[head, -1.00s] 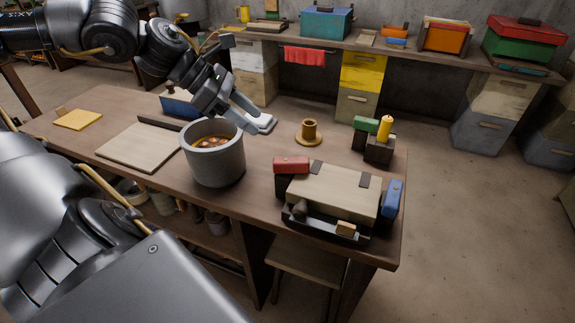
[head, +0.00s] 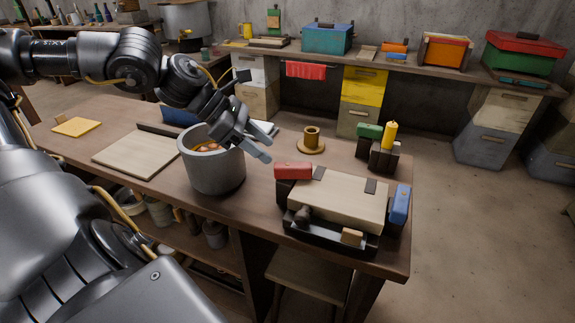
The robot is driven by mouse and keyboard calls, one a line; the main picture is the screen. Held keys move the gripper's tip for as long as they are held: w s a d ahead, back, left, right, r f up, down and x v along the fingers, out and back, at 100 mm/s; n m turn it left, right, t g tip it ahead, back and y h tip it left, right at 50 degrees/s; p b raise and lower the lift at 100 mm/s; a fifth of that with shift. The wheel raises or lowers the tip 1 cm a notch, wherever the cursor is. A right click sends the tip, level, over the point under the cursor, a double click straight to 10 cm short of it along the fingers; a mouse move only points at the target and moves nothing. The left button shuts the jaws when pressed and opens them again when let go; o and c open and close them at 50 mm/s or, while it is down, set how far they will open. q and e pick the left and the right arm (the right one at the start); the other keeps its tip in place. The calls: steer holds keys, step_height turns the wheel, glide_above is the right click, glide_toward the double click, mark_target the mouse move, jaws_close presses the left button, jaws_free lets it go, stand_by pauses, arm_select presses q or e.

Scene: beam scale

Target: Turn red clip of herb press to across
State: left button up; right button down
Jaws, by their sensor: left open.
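The herb press (head: 338,203) stands at the front right of the bench, with a pale wooden top and a dark base. Its red clip (head: 293,171) sits on a dark block at the top left corner, its long side running roughly left to right in the picture. A blue clip (head: 400,204) is on the right side of the press, its long side running roughly up and down. My left gripper (head: 266,149) is open and empty, just right of the pot's rim and a short way up and left of the red clip, apart from it. My right gripper is out of view.
A grey pot (head: 213,168) of food stands left of the press, close under my left gripper. A brass-coloured cup on a round base (head: 311,142) stands behind the press. Dark blocks with a green piece (head: 369,131) and a yellow candle (head: 390,135) stand at the back right.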

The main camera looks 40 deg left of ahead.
mark_target(287, 165)
arm_select(q)
steer(key=x, duration=0.6)
steer(key=shift+w+d+f+b, duration=0.1)
steer(key=shift+f+b, duration=0.15)
steer(key=shift+b, duration=0.05)
steer(key=shift+w+d+f, duration=0.25)
steer(key=shift+d+f, duration=0.05)
steer(key=shift+w+d+f, duration=0.1)
steer(key=shift+d, duration=0.05)
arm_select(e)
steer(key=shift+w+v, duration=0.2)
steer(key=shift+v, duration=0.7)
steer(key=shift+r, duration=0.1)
